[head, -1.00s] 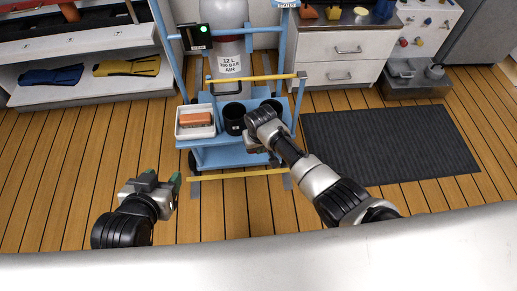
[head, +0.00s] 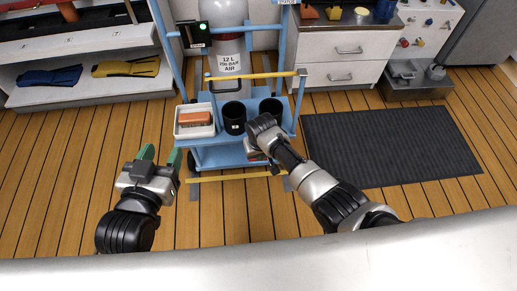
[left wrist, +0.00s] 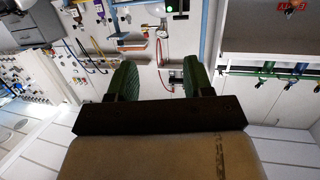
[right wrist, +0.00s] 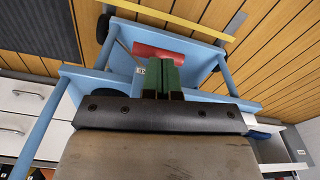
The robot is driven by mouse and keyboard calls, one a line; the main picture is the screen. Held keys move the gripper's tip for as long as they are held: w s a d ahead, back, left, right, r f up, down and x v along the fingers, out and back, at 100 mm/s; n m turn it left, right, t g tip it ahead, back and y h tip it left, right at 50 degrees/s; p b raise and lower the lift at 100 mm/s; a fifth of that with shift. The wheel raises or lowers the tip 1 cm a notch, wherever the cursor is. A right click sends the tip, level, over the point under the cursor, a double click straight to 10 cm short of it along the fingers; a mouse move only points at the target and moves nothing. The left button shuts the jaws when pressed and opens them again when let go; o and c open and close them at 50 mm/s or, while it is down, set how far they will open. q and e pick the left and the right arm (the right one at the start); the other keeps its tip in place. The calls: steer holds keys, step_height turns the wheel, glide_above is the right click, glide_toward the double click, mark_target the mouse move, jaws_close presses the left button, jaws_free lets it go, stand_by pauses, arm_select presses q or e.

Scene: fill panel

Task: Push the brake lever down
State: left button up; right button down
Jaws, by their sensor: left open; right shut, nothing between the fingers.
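The brake lever, a red bar (right wrist: 158,53), shows low on the blue cart (right wrist: 113,85) in the right wrist view. My right gripper (right wrist: 162,66) is shut and empty, its green fingers pointing at the red bar and overlapping its lower edge in the picture. I cannot tell whether they touch it. In the head view my right gripper (head: 262,150) is at the cart's front edge and its arm hides most of the lever. My left gripper (head: 158,157) is open and empty, left of the cart; its spread green fingers (left wrist: 160,82) show in the left wrist view.
The cart carries a gas cylinder (head: 228,62), two black cups (head: 234,118) and a white tray (head: 182,131) with an orange block. A dark mat (head: 390,147) lies to the right. The wood floor between is clear.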

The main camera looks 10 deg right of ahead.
arm_select(q)
steer(key=s+a+f+g+y+p, duration=0.3)
steer(key=s+f+g, duration=0.5)
steer(key=s+g, duration=0.3)
steer(key=shift+a+n+p, duration=0.3)
steer(key=shift+a+p, duration=0.05)
steer(key=shift+a, duration=0.45)
arm_select(e)
steer(key=s, duration=0.1)
steer(key=s+r, duration=0.1)
steer(key=shift+s+d, duration=0.3)
steer(key=shift+s, duration=0.05)
arm_select(q)
step_height(320, 180, down, 9)
steer(key=g+p, duration=0.1)
steer(key=p, duration=0.4)
steer(key=shift+f+g, duration=0.2)
steer(key=shift+g, duration=0.1)
arm_select(e)
step_height(320, 180, up, 11)
steer(key=s, duration=0.1)
steer(key=shift+f, duration=0.15)
arm_select(q)
steer(key=shift+w, duration=0.1)
arm_select(e)
steer(key=shift+d, duration=0.1)
